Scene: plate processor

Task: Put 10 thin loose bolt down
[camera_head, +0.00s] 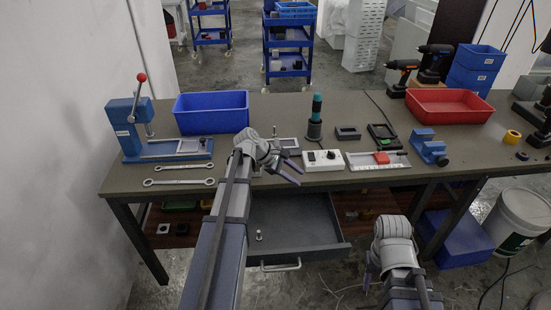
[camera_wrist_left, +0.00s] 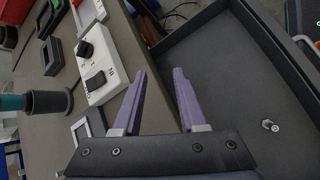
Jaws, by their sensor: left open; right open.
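A small pale bolt (camera_head: 258,235) is in the open drawer (camera_head: 300,214) under the table. It also shows in the left wrist view (camera_wrist_left: 270,125), to the right of my left gripper. My left gripper (camera_head: 293,172) is over the table's front edge, above the back of the drawer. In the left wrist view its two purple fingers (camera_wrist_left: 160,73) are apart with nothing between them. My right gripper (camera_head: 370,272) is low in front of the table, right of the drawer, and touches nothing that I can see. A small upright bolt-like piece (camera_head: 275,131) stands on the table behind my left gripper.
A white control box (camera_head: 323,160) with a knob is close to my left gripper. A blue bin (camera_head: 211,112), a red bin (camera_head: 449,106), a blue lever press (camera_head: 130,128) and two wrenches (camera_head: 179,182) are on the table. The drawer is otherwise mostly bare.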

